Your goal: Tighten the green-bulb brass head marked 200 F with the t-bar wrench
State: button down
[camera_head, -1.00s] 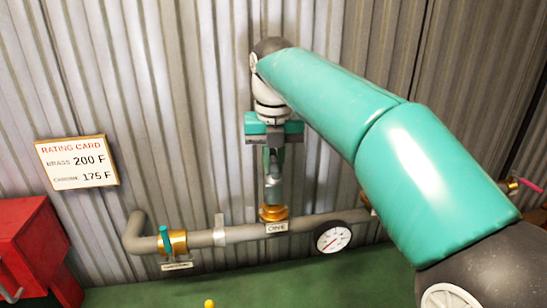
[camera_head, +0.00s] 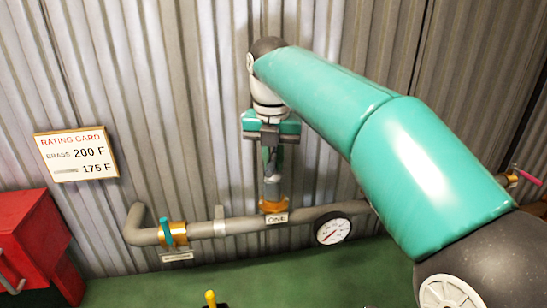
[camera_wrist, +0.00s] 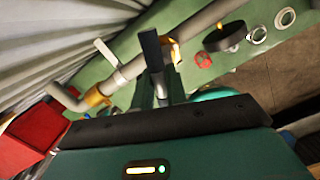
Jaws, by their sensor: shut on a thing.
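My gripper (camera_head: 271,143) hangs in front of the corrugated wall, above the pipe, and is shut on the t-bar wrench. The wrench's grey shaft and socket (camera_head: 272,188) point down at the brass fitting (camera_head: 273,206) above the tag reading ONE. The socket's lower end is at or just over this fitting; whether it is seated I cannot tell. The socket hides the fitting's top, and no green bulb shows. In the wrist view a dark bar (camera_wrist: 152,52), probably the wrench, stands up beyond my gripper, with a bit of brass behind it.
The rating card (camera_head: 77,154) reads brass 200 F and 175 F. The grey pipe (camera_head: 240,228) carries a brass valve with a teal handle (camera_head: 166,233) and a round gauge (camera_head: 332,229). A red box (camera_head: 30,240) stands at left. My arm hides part of the pipe's right side.

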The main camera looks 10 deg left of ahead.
jog(key=m, duration=0.3)
jog(key=shift+m+h, duration=0.3)
jog(key=shift+m, duration=0.7)
jog(key=shift+n, duration=0.6)
jog(key=shift+r, duration=0.15)
jog(key=shift+r, duration=4.65)
jog(key=shift+s, duration=0.1)
